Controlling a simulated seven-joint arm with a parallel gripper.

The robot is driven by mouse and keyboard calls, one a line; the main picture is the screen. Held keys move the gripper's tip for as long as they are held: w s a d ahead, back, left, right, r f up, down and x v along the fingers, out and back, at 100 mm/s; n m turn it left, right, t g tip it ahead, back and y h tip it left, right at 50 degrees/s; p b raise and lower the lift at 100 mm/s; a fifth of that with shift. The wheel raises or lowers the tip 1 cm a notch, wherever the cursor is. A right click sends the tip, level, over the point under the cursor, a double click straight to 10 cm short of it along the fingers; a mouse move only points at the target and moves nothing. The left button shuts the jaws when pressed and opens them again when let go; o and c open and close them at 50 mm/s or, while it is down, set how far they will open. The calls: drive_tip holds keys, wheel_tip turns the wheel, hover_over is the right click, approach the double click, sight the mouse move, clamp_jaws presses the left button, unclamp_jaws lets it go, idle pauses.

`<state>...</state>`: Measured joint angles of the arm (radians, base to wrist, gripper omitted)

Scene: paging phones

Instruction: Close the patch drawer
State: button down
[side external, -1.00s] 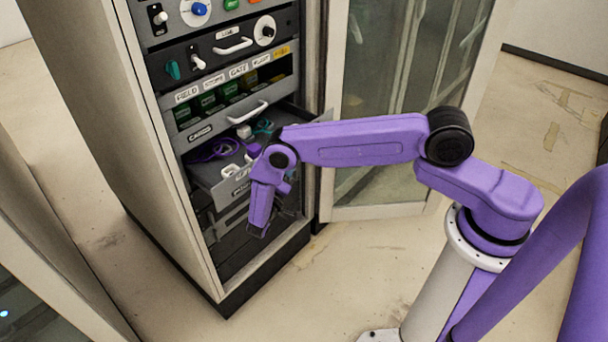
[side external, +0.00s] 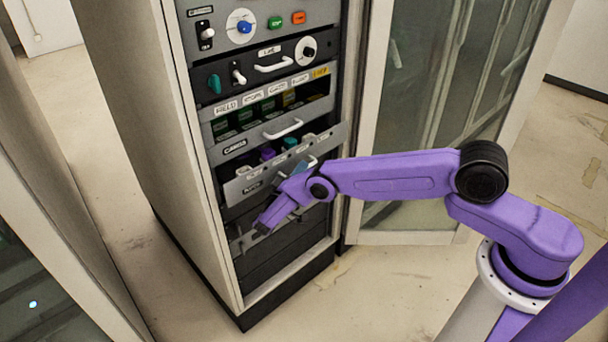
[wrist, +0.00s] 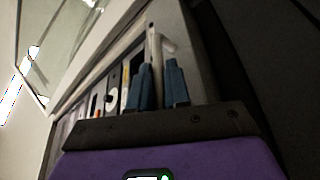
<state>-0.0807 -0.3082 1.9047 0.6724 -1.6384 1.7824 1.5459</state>
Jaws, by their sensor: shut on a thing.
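The patch drawer (side external: 240,190) is the grey drawer below the row of green-lit slots in the rack. It stands slightly out, with purple and teal items showing over its front panel. A white handle shows near its left end, and another (side external: 312,161) near its right part. My gripper (side external: 299,170) is at the drawer front by the right handle, partly hidden by my purple wrist. In the wrist view, the two blue fingers (wrist: 159,72) are close around a pale bar, which looks like the drawer handle. The exact contact is dark.
Above is another grey drawer with a white handle (side external: 283,130), then panels with knobs and switches (side external: 239,77). Darker panels lie below. An open glass door (side external: 425,120) stands right of the rack, behind my arm. The floor in front is clear.

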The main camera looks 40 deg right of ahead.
drive_tip(key=shift+w+a, duration=0.1)
drive_tip(key=shift+w, duration=0.9)
drive_tip(key=c, duration=1.4)
unclamp_jaws()
drive_tip(key=shift+c, duration=0.2)
